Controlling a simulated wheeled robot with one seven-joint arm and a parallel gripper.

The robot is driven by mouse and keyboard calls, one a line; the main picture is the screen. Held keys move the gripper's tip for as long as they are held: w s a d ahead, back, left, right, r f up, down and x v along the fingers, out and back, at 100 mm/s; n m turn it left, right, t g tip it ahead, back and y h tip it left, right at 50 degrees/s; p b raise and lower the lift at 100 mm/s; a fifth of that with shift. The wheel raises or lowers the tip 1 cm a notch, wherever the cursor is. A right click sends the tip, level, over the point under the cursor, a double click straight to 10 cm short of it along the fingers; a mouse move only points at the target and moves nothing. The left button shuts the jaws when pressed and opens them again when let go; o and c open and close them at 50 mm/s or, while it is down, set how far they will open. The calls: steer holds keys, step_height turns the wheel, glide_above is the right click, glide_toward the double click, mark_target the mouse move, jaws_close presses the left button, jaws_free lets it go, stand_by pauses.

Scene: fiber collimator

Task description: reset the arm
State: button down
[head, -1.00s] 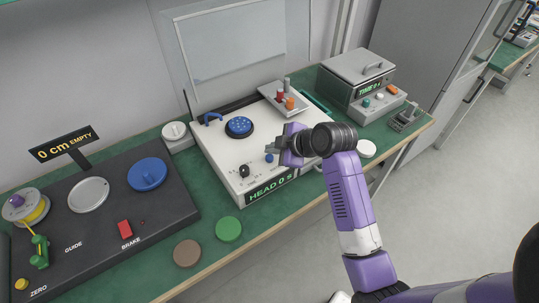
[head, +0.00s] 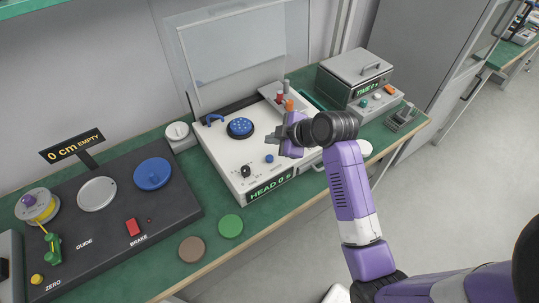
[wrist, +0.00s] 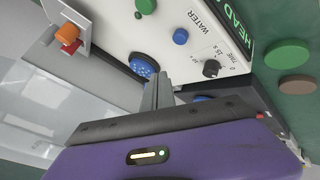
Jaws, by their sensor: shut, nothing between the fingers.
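My gripper (head: 279,134) is shut and empty. It hangs above the right part of the white polishing machine marked "HEAD 0 s" (head: 232,170), apart from its top as far as I can tell. In the wrist view its closed fingers (wrist: 160,92) show in front of the machine's blue disc (wrist: 143,67), partly hiding it. My purple arm reaches in from the lower right and covers the machine's right front corner in the head view.
A black panel (head: 120,235) with spool, guide and brake stands left. A grey box marked "TIME" (head: 345,82) stands back right. Brown (head: 191,248) and green (head: 230,226) discs lie on the green bench. A clear raised lid (head: 232,45) stands behind the machine. Open floor lies right.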

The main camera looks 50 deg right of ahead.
stand_by(0.8)
step_height(320, 180, up, 7)
steer(key=d+m+t+h, duration=0.2)
steer(key=m+t+h, duration=0.25)
steer(key=m, duration=0.35)
steer(key=s+a+f+y+b, duration=0.1)
steer(key=s+a+y, duration=0.1)
steer(key=s+a, duration=1)
steer(key=s+a+f+t+y+b, duration=0.1)
steer(key=s+a+f+y+b, duration=0.1)
steer(key=s+a, duration=1)
steer(key=s+y, duration=0.1)
steer(key=s, duration=0.5)
steer(key=shift+s+a, duration=0.25)
